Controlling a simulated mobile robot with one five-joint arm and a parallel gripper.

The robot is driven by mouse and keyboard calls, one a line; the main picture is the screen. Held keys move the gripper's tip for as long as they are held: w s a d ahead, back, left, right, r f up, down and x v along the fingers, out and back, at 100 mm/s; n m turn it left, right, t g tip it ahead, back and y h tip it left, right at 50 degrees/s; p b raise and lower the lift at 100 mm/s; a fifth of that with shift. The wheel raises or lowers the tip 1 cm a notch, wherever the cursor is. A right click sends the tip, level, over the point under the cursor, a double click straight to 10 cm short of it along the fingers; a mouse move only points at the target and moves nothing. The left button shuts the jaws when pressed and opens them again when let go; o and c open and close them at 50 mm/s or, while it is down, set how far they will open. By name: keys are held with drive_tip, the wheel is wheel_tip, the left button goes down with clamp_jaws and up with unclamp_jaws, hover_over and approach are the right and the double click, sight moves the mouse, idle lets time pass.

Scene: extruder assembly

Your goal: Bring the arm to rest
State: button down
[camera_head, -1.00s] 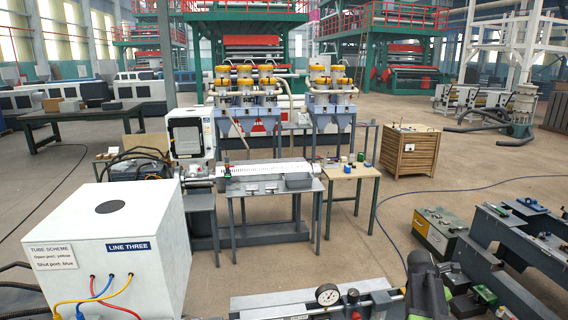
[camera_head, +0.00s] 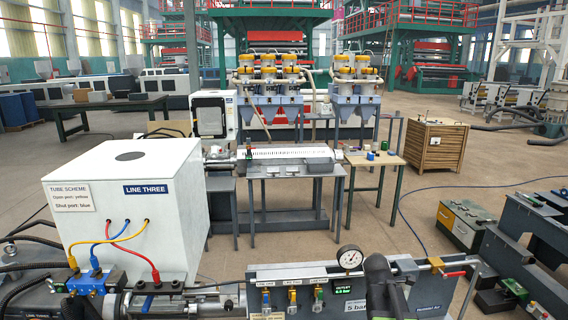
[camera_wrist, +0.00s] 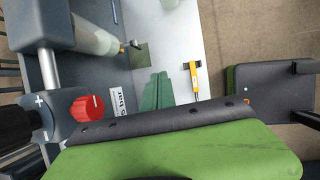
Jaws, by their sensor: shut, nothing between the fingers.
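My gripper (camera_wrist: 157,92) shows in the wrist view as two dark green tapered fingers lying side by side, shut with nothing between them. It is over a pale panel surface, and I cannot tell how far above it. In the head view a dark part of my arm rises at the bottom, right of centre, in front of the valve panel (camera_head: 330,289); the gripper itself does not show there.
A red knob (camera_wrist: 87,108) and a yellow-handled part (camera_wrist: 194,78) are close to the gripper in the wrist view. The panel carries a pressure gauge (camera_head: 349,258). A white LINE THREE box (camera_head: 180,225) stands left. Open floor lies behind the panel.

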drive_tip(key=s+a+f+m+y+b, duration=0.1)
drive_tip(key=s+a+f+m, duration=0.2)
drive_tip(key=a+m, duration=0.3)
drive_tip(key=s+a+f+m+g+y+b, duration=0.1)
drive_tip(key=s+a+f+m+y+b, duration=0.1)
drive_tip(key=a+m, duration=0.3)
drive_tip(key=s+a+f+m+g+y+b, duration=0.1)
drive_tip(key=s+a+f+m, duration=0.3)
drive_tip(key=a+m, duration=0.2)
drive_tip(key=shift+s+a+f+m+y, duration=0.3)
drive_tip(key=shift+a+f+m, duration=0.1)
drive_tip(key=shift+m, duration=0.6)
